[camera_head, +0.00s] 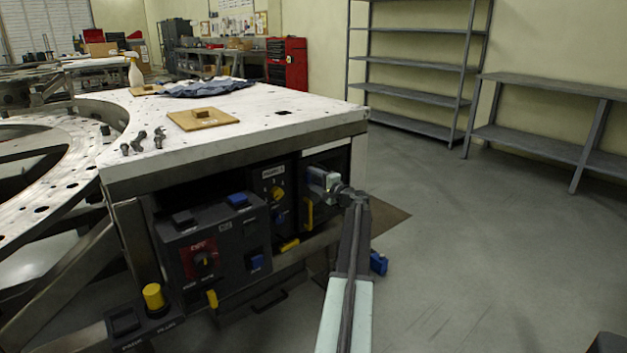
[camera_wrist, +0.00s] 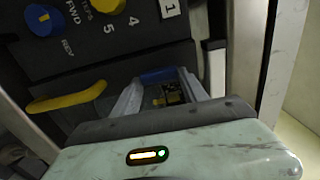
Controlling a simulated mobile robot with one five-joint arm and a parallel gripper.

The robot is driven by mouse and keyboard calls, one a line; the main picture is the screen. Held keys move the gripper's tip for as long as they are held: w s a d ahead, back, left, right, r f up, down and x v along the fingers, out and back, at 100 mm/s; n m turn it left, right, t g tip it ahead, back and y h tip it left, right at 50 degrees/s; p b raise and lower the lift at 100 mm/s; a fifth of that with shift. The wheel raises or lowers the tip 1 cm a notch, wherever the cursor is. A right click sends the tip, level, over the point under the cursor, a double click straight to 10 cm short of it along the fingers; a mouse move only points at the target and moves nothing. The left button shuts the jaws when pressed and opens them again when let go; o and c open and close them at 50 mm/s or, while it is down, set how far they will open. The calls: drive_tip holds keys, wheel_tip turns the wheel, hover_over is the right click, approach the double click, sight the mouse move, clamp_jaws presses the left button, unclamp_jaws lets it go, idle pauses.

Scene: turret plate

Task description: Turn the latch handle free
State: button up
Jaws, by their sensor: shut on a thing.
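My gripper (camera_head: 322,178) is at the right part of the dark control panel (camera_head: 281,218) under the white plate. In the wrist view its two fingers (camera_wrist: 159,80) close in on a blue piece (camera_wrist: 158,74), which appears to be the latch handle. The handle's far side and mounting are hidden, and I cannot tell its turn angle. A dark part with yellow marks shows between the fingers. A yellow handle (camera_wrist: 68,102) is to the left of the fingers, apart from them.
A panel box with a red-backed knob (camera_head: 201,260) stands to the left, with a yellow button (camera_head: 153,296) lower down. The white plate (camera_head: 270,110) overhangs the panel and carries loose tools and a wooden board (camera_head: 190,124). The floor at right is mostly clear.

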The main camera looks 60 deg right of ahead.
drive_tip(key=o, duration=1.4)
drive_tip(key=v, duration=0.8)
